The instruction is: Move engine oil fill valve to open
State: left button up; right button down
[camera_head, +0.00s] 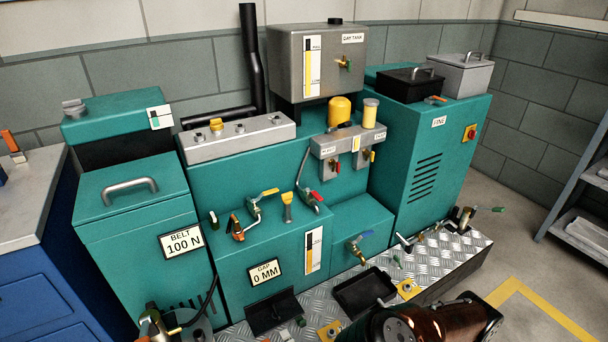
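No label naming an engine oil fill valve is readable, so I cannot tell which valve it is. On the teal engine block, a yellow-handled valve (265,193) sits on brass piping and a red-handled valve (317,197) sits beside it on a grey hose. Red (334,168) and yellow (370,155) handled valves hang under the filter block.
A grey day tank (288,62) with a small valve (345,63) stands at the back. A teal cabinet (400,150) is at right. A black tray (364,292) lies on the chequered plate (455,253). A blue bench (45,285) is at left.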

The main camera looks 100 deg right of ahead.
aim_at(272, 191)
jog(key=z, duration=1.55)
